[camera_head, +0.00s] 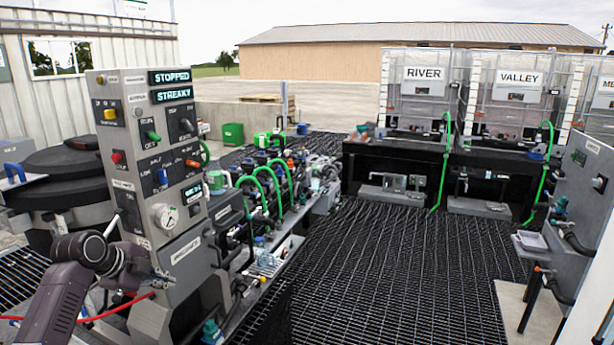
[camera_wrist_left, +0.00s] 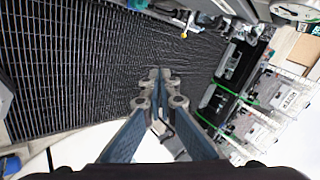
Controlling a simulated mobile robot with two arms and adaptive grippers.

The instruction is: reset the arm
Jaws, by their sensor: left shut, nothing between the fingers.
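My left arm comes in from the lower left in the head view. Its dark gripper (camera_head: 152,277) is in front of the lower part of the grey control panel (camera_head: 178,252). I cannot tell whether it touches the panel. In the left wrist view, the two fingers of the left gripper (camera_wrist_left: 158,75) meet at their tips with nothing between them, over dark grating. The panel has displays reading STOPPED and STREAKY, several coloured switches and a round gauge (camera_head: 165,216). My right gripper is in neither view.
A manifold (camera_head: 270,185) with green hoses runs behind the panel. Tanks labelled RIVER (camera_head: 424,95) and VALLEY (camera_head: 516,95) stand on a black bench. Another grey panel (camera_head: 580,195) is at the right. The dark grated floor (camera_head: 370,260) between them is clear.

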